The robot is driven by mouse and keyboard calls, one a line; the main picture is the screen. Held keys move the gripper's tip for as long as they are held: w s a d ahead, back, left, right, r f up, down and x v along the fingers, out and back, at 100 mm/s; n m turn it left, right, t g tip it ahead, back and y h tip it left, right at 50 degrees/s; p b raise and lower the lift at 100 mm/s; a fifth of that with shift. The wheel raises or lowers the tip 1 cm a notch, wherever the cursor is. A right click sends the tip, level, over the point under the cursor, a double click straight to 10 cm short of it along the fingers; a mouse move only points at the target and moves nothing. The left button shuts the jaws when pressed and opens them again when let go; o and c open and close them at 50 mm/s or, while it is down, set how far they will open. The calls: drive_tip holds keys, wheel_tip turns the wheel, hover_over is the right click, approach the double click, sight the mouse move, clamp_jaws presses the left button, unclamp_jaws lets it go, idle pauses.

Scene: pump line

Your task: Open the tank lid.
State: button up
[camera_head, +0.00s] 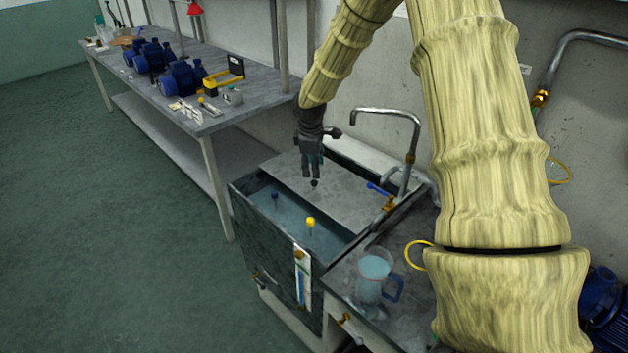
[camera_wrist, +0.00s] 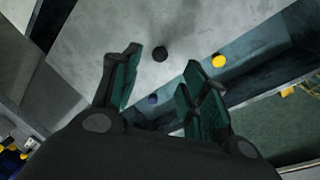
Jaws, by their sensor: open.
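The tank (camera_head: 243,224) is an open-topped dark box with water in its front part. Its grey flat lid (camera_head: 345,203) covers the back part, and a small black knob (camera_head: 315,183) stands near the lid's front edge. My gripper (camera_head: 312,171) points down just above the knob, open and empty. In the wrist view the lid (camera_wrist: 100,40) fills the upper middle. The knob (camera_wrist: 160,54) shows in the gap between the fingertips of my gripper (camera_wrist: 166,62), apparently beyond them. I cannot tell whether they touch it.
A yellow-topped stem (camera_head: 310,222) and a dark blue one (camera_head: 275,197) stand in the water. A bent pipe tap (camera_head: 412,135) with a blue-handled valve (camera_head: 380,190) rises right of the lid. A jug (camera_head: 371,281) stands on the front counter. A bench (camera_head: 225,118) holds blue pumps.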

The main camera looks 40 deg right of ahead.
sight(314, 181)
drive_tip(key=shift+w+d+f+p, duration=0.15)
drive_tip(key=shift+d+f+p, duration=0.05)
drive_tip(key=shift+f, duration=1.05)
drive_tip(key=shift+w+d+f+p, duration=0.15)
drive_tip(key=shift+w+f, duration=0.05)
drive_tip(key=shift+f, duration=1)
drive_tip(key=shift+w+d+f+p, duration=0.15)
drive_tip(key=shift+d+f+p, duration=0.05)
drive_tip(key=shift+f, duration=1.05)
clamp_jaws()
